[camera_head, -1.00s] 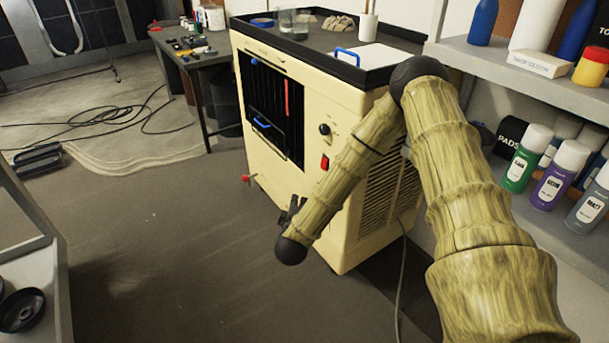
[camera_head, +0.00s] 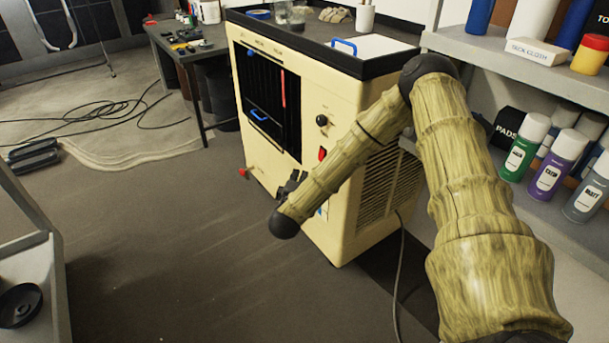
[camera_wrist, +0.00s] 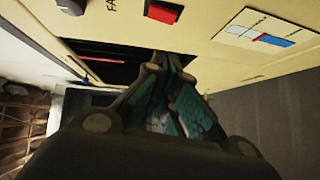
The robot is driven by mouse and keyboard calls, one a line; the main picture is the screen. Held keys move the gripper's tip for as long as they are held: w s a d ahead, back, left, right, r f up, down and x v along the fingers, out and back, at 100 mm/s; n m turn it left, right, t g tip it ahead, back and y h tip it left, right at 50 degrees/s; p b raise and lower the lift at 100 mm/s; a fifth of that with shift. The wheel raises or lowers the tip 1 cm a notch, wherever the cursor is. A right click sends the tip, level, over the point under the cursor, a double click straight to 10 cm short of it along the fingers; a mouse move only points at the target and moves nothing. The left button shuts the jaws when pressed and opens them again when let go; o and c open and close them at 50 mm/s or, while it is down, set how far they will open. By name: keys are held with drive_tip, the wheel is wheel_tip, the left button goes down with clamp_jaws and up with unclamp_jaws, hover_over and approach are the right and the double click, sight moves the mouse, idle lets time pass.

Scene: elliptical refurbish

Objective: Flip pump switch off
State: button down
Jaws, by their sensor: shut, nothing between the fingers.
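The red pump switch (camera_head: 322,154) is on the front panel of the cream machine (camera_head: 350,110), below a black knob (camera_head: 322,120). It also shows in the wrist view (camera_wrist: 163,11) as a red rocker near the top edge, just above my fingertips in the picture. My gripper (camera_head: 291,185) is in front of the machine's front panel, lower and to the left of the switch. In the wrist view my gripper (camera_wrist: 172,62) has its fingers together at the tips, with nothing between them. The fingertips appear apart from the switch. Whether they touch the panel I cannot tell.
A gauge label (camera_wrist: 258,32) is beside the switch in the wrist view. A red tap (camera_head: 244,173) sticks out low on the machine's front. A cable (camera_head: 398,270) runs down beside the machine. Shelves with bottles (camera_head: 555,165) stand at the right. The floor in front is clear.

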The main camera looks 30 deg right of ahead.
sight(321, 155)
drive_tip(key=w+d+f, duration=0.1)
drive_tip(key=w+d, duration=0.5)
drive_tip(key=d, duration=0.3)
drive_tip(key=shift+f, duration=0.2)
drive_tip(key=shift+a, duration=0.1)
drive_tip(key=shift+a+f+p, duration=0.35)
drive_tip(key=shift+f+p, duration=0.2)
drive_tip(key=shift+f, duration=0.35)
drive_tip(key=shift+n, duration=0.3)
